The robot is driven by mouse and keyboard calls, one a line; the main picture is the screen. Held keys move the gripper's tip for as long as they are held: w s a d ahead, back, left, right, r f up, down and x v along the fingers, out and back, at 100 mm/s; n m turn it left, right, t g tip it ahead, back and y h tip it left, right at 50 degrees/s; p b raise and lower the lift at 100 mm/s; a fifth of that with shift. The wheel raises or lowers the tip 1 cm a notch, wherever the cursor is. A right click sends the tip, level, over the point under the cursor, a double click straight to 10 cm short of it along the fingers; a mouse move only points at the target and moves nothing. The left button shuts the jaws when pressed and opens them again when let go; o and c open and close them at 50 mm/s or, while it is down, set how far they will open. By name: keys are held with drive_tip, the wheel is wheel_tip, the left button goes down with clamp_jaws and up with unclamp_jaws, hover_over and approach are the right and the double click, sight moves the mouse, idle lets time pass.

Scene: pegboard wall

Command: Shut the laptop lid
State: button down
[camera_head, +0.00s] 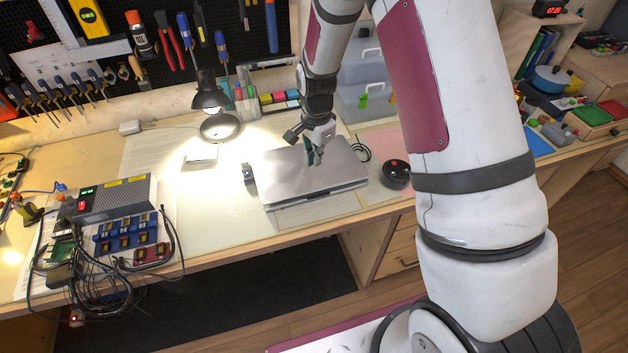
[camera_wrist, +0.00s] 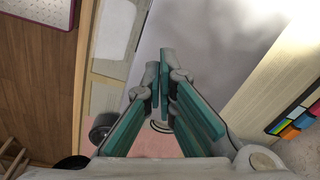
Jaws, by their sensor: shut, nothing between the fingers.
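The laptop (camera_head: 290,178) lies on the bench in the middle of the head view. It is silver and looks flat, with its lid down or nearly down on the base; I cannot tell whether a thin gap is left. In the wrist view its grey surface (camera_wrist: 205,40) fills the upper middle. My gripper (camera_head: 315,160) is above the right part of the lid, pointing down, its tips at or close to the surface. In the wrist view the teal fingers (camera_wrist: 160,105) come together at their tips with nothing between them.
A lit desk lamp (camera_head: 220,125) stands left of the laptop. A round black object (camera_head: 396,173) sits just right of it. A power unit with cables (camera_head: 120,200) is at the left. Storage boxes (camera_head: 365,90) stand behind.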

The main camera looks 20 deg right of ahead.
wheel_tip(320, 180, up, 5)
drive_tip(key=m+g+b, duration=0.2)
drive_tip(key=m, duration=0.2)
drive_tip(key=p, duration=0.2)
approach(318, 189)
drive_tip(key=f, duration=0.6)
drive_tip(key=shift+s+d+f, duration=0.1)
drive_tip(key=shift+s+f, duration=0.1)
drive_tip(key=shift+f, duration=0.2)
drive_tip(key=f, duration=0.1)
drive_tip(key=f+b, duration=0.1)
drive_tip(key=shift+s+f, duration=0.25)
drive_tip(key=shift+f, duration=0.1)
drive_tip(key=shift+s+r, duration=0.1)
